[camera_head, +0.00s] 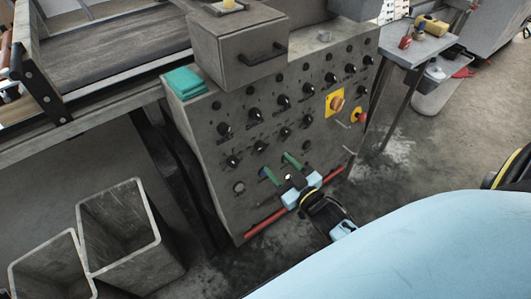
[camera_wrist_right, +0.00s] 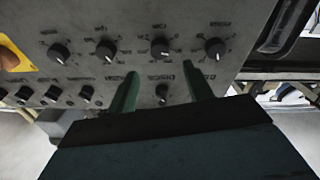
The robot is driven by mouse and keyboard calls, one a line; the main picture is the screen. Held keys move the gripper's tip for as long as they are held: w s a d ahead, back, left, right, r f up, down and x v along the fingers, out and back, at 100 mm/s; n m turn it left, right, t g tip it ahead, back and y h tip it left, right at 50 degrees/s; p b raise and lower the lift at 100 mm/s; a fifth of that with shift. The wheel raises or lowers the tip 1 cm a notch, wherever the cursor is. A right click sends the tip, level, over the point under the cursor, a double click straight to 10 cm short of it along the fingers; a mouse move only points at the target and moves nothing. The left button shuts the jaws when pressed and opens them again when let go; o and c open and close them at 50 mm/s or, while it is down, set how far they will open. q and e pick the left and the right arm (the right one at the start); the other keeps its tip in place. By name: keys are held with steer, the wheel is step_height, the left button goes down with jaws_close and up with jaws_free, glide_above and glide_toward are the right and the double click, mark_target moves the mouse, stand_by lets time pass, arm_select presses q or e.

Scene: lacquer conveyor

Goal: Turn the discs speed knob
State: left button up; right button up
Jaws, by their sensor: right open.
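A grey control panel (camera_head: 222,195) carries several black knobs in rows, one of them a lower-row knob (camera_head: 260,147). The labels are too small to read, so I cannot tell which is the discs speed knob. My right gripper (camera_head: 279,165) is open in front of the lower panel, its green fingers pointing at it. In the right wrist view a small round fitting (camera_wrist_right: 161,92) shows between the fingers, and a black knob (camera_wrist_right: 160,47) lies just beyond them. Contact cannot be made out. My left gripper is not in view.
A yellow-backed switch (camera_head: 336,101) and a red button (camera_head: 361,117) sit at the panel's right. A red bar (camera_head: 265,221) runs along its lower edge. A grey box (camera_head: 240,50) and teal block (camera_head: 185,83) rest on top. Open bins (camera_head: 125,235) stand at lower left.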

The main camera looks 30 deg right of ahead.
mark_target(262, 147)
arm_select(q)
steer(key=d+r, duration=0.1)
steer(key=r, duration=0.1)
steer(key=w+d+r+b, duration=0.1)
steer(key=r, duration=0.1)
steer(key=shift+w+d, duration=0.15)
arm_select(e)
steer(key=w, duration=0.7)
steer(key=shift+a, duration=0.2)
steer(key=shift+s, duration=0.1)
steer(key=c, duration=1)
steer(key=shift+o, duration=0.2)
